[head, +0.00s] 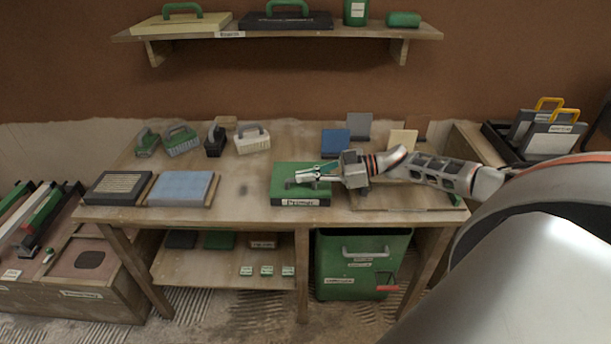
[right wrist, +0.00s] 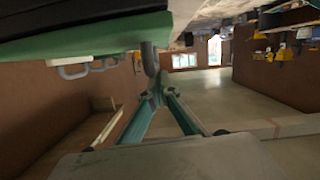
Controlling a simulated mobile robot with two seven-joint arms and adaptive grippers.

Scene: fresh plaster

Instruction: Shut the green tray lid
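The green tray (head: 285,196) with a "Primer" label stands at the front middle of the workbench. Its green lid (head: 290,170) looks roughly level over it; I cannot tell whether a gap is left. A grey handle bar shows on the lid. My right gripper (head: 318,174) reaches in from the right over the lid. In the right wrist view the teal fingers (right wrist: 158,97) close together around the end of the grey handle (right wrist: 148,60), beside the green lid edge (right wrist: 110,35). The gripper hides part of the handle and lid. My left gripper is out of view.
Brushes (head: 182,140) and small panels (head: 336,142) stand along the back of the workbench (head: 240,190). A blue block (head: 180,188) and a dark framed pad (head: 118,187) lie at left. A green bin (head: 335,270) is below. A shelf (head: 280,34) hangs above.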

